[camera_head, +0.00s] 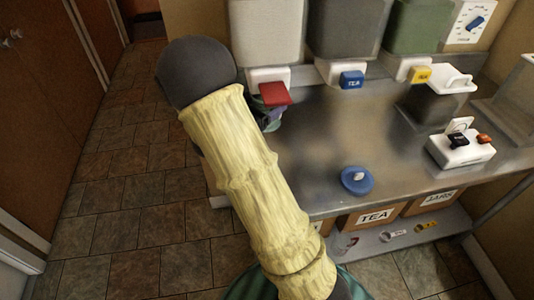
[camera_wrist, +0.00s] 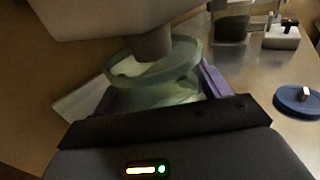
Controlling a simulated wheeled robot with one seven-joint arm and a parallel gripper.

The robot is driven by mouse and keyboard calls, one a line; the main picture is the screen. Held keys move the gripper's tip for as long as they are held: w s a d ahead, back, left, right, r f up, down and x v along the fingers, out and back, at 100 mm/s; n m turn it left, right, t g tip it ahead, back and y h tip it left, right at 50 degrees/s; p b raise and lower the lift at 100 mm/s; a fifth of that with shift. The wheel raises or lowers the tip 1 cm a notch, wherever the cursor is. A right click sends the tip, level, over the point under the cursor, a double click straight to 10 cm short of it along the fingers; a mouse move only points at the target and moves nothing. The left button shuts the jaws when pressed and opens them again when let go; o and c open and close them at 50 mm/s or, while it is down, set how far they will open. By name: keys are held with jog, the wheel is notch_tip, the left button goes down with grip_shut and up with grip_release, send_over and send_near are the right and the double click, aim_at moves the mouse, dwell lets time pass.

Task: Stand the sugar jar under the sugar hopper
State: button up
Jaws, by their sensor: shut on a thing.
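My gripper (camera_wrist: 160,93) has purple fingers shut on a greenish glass jar (camera_wrist: 172,88), one finger on each side. The jar's round open mouth is just below the grey spout (camera_wrist: 152,42) of a pale hopper (camera_wrist: 95,12). In the head view, that pale hopper (camera_head: 266,32) is the leftmost, with a red lever (camera_head: 275,93). No label is readable on this hopper or the jar. Whether the jar's base touches the counter is hidden.
A dark hopper (camera_head: 345,28) with a blue lever and a green hopper (camera_head: 418,26) with a yellow lever stand to the right. A blue lid (camera_head: 352,187), a dark bin (camera_head: 432,108) and a white switch box (camera_head: 462,152) are on the metal counter (camera_head: 310,150). The counter's middle is clear.

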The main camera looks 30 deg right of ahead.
jog(key=shift+d+r, duration=0.1)
jog(key=shift+d, duration=0.1)
jog(key=shift+a, duration=0.1)
jog(key=shift+f, duration=0.3)
notch_tip(320, 180, down, 5)
jog(key=shift+f, duration=0.15)
jog(key=shift+w+f, duration=0.1)
jog(key=shift+f, duration=0.15)
jog(key=shift+r, duration=0.1)
jog(key=shift+f, duration=1.9)
